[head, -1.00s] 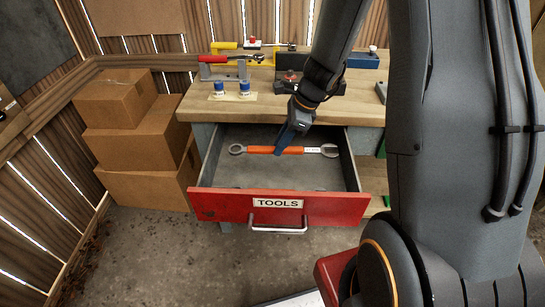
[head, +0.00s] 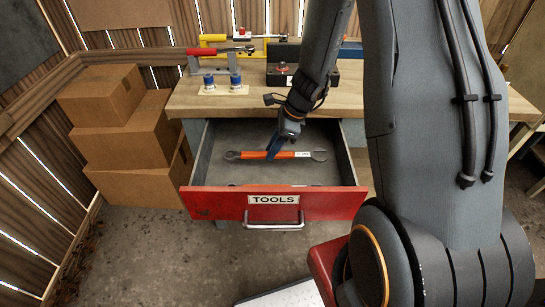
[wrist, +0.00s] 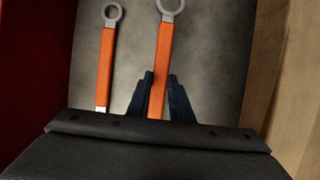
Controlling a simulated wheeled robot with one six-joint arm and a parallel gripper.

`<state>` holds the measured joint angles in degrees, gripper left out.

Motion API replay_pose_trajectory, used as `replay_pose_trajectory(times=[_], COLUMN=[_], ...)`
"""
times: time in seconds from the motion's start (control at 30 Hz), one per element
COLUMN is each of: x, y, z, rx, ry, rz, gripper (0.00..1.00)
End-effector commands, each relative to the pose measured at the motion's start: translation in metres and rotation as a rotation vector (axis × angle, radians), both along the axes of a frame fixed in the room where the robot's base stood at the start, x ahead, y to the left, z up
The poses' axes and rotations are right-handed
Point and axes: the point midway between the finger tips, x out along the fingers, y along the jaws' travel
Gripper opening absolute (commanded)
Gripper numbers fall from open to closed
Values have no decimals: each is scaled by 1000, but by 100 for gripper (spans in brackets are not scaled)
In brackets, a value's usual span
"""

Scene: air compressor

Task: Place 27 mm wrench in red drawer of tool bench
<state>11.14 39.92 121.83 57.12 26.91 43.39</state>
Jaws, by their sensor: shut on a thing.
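My gripper (head: 272,153) is shut on the orange handle of a wrench (head: 297,155) inside the open red drawer (head: 225,203). A second orange-handled wrench (wrist: 106,60) lies to the left on the drawer floor, near the red front. In the head view the front mostly hides it. I cannot tell whether the held wrench touches the floor.
The wooden bench top (head: 190,100) above the drawer holds clamps, two blue-and-white pots (head: 236,82) and a black box. Cardboard boxes (head: 125,135) are stacked left of the bench. The drawer floor (head: 215,172) has bare room around the held wrench.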

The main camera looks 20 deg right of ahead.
Motion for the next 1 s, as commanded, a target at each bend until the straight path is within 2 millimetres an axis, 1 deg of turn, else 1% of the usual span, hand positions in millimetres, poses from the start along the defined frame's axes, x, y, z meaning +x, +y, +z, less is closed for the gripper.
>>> replay_pose_trajectory(times=[0.17, 0.4, 0.67, 0.8, 0.83, 0.9, 0.93, 1.0], x=[-1, 0, 0, 0, 0, 0, 0, 0], y=[0, 0, 0, 0, 0, 0, 0, 0], z=[-27, -35, -36, -39, -39, -38, -38, -38], rx=[1, 0, 0, 0, 0, 0, 0, 0], ry=[4, 0, 0, 0, 0, 0, 0, 0], rz=[1, 0, 1, 1, 1, 1, 1, 1], gripper=[0, 0, 0, 0, 24, 36, 38, 38])
